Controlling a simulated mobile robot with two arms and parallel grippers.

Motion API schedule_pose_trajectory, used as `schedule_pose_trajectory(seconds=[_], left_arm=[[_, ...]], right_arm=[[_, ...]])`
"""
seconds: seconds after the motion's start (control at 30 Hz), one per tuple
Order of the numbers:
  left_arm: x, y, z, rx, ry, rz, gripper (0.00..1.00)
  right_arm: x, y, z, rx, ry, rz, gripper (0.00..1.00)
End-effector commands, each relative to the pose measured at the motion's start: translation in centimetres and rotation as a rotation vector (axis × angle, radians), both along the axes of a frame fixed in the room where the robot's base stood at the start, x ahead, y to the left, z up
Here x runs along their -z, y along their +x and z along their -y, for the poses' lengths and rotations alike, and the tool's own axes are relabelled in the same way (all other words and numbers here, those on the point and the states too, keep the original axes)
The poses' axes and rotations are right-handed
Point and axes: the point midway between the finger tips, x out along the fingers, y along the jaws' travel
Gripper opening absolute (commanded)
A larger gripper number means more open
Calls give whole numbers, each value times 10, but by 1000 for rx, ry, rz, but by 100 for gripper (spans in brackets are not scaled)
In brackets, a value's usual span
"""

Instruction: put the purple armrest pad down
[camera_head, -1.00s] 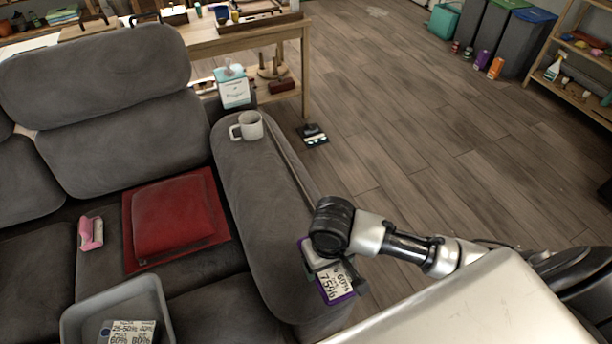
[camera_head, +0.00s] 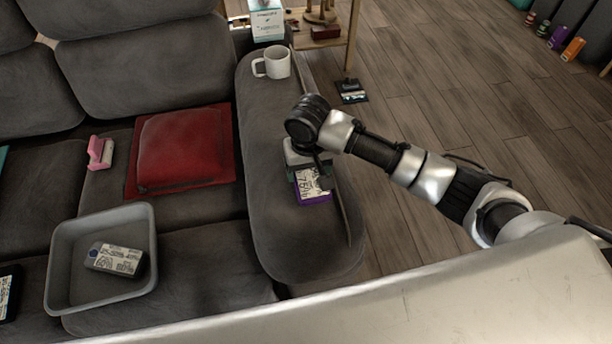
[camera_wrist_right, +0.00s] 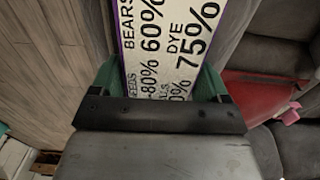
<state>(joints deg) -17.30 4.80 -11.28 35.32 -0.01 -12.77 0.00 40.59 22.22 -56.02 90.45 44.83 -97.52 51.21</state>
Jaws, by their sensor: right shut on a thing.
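The purple armrest pad (camera_head: 312,190) has a white label with large black print and a purple edge. My right gripper (camera_head: 308,172) is shut on it, over the front part of the grey sofa armrest (camera_head: 290,235). I cannot tell whether the pad touches the armrest. In the right wrist view the pad's label (camera_wrist_right: 165,45) fills the space between the green fingers of the right gripper (camera_wrist_right: 160,85). My left gripper is not in view.
A white mug (camera_head: 274,63) stands farther back on the armrest. A red cushion (camera_head: 184,148), a pink object (camera_head: 99,152) and a grey tray (camera_head: 75,290) holding a labelled dark item (camera_head: 115,259) lie on the seat. A small dark item (camera_head: 351,91) lies on the floor.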

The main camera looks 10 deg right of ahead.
Motion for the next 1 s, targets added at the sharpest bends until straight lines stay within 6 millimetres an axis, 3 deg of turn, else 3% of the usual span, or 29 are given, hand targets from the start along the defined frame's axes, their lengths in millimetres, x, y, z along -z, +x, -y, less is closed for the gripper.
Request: schedule_pose_trajectory(seconds=[0.2,0.47,0.87,0.9,1.0], left_arm=[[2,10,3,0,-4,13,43],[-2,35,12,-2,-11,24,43],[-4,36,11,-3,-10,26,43],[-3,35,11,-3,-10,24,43],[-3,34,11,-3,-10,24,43]], right_arm=[[11,13,-2,-1,-1,-1,52],[46,13,-2,0,-1,-1,52],[50,12,-2,0,0,-1,52],[51,12,-2,-1,0,-1,79],[51,12,-2,-1,0,0,94]])
